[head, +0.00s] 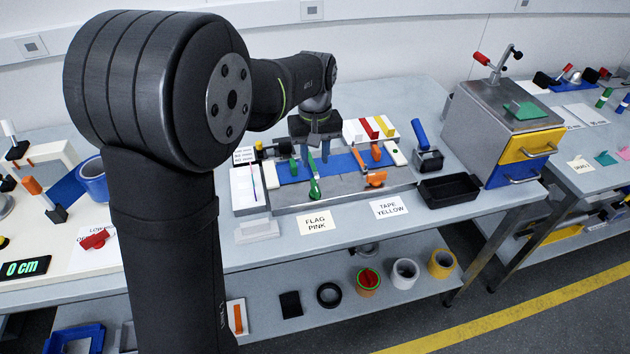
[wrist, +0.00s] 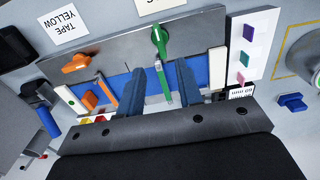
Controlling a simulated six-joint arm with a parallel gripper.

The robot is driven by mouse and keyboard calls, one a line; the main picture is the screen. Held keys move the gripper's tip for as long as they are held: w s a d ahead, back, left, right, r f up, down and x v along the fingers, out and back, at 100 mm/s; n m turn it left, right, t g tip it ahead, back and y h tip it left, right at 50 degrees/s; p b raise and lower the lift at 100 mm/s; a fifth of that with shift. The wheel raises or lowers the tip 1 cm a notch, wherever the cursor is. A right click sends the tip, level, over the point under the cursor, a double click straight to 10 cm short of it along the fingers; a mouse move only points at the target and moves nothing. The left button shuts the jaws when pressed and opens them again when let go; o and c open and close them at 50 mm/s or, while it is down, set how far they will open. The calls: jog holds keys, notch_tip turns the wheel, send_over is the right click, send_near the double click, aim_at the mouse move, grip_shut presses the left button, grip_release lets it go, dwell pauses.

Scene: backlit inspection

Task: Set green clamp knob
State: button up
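The green clamp knob (wrist: 158,38) sits on the grey metal front plate of the fixture (wrist: 110,48) in the wrist view. It also shows in the head view (head: 314,188). A green bar (wrist: 163,84) runs from near the knob back over the blue strip (wrist: 149,82). My gripper (wrist: 160,72) is open with its two blue fingers apart, one on each side of the bar in the picture. No contact with the bar or knob shows. In the head view my gripper (head: 318,152) points down over the blue strip, behind the knob.
An orange knob (head: 375,179) and orange bar (head: 376,152) stand to the right on the fixture. A black tray (head: 449,189), a clamp with a blue handle (head: 421,137) and a drawer cabinet (head: 505,128) are further right. Labels "FLAG PINK" (head: 315,222) and "TAPE YELLOW" (head: 390,207) lie in front.

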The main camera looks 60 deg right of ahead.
aim_at(315, 185)
notch_tip(315, 185, down, 9)
dwell(0.3)
grip_shut()
